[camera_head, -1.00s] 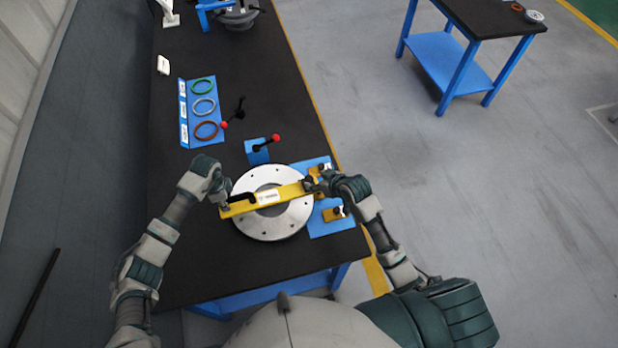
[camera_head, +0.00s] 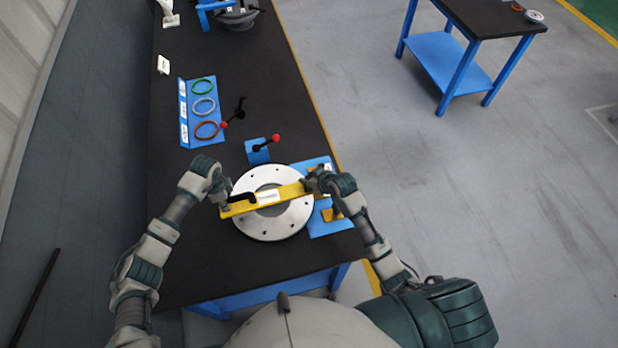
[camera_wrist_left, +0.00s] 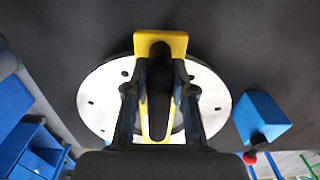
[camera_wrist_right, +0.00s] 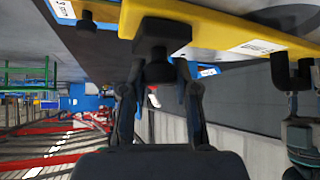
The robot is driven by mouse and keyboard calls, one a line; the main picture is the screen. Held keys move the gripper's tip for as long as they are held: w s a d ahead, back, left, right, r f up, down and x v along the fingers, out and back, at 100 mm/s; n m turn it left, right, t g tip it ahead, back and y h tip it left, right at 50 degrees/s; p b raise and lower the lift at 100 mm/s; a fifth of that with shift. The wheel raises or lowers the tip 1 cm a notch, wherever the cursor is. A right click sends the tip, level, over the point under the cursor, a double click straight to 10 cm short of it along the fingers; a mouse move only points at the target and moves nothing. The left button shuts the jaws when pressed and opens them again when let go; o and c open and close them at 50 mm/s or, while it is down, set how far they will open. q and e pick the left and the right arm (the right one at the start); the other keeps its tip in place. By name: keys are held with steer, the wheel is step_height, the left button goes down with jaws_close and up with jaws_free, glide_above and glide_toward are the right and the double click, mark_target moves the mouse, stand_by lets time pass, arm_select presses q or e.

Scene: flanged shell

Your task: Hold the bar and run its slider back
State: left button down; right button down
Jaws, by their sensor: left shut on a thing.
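The yellow bar (camera_head: 288,192) lies across a round silver flange (camera_head: 275,228), with a white label on it. My left gripper (camera_head: 223,198) is shut on the black handle (camera_wrist_left: 159,95) at the bar's left end; the handle stands between its fingers in the left wrist view. My right gripper (camera_head: 309,184) is at the bar's right end and hides it in the head view. In the right wrist view a black slider (camera_wrist_right: 151,42) with a round knob (camera_wrist_right: 159,71) sits on the bar. The right fingers stand apart on either side of the knob, with gaps showing.
A blue plate (camera_head: 330,229) with a yellow clamp (camera_head: 333,214) is right of the flange. A blue block (camera_head: 257,152) with a red-knobbed lever stands behind. A blue ring holder (camera_head: 186,125) with green, grey and red rings is farther back. The black tabletop left of the flange is clear.

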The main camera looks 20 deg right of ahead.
steer(key=a, duration=0.6)
steer(key=shift+s+a, duration=0.15)
steer(key=shift+a, duration=0.2)
steer(key=c, duration=0.8)
jaws_free()
steer(key=shift+c, duration=0.2)
steer(key=v, duration=1.2)
steer(key=shift+f, duration=0.1)
arm_select(q)
steer(key=c, duration=0.9)
jaws_free()
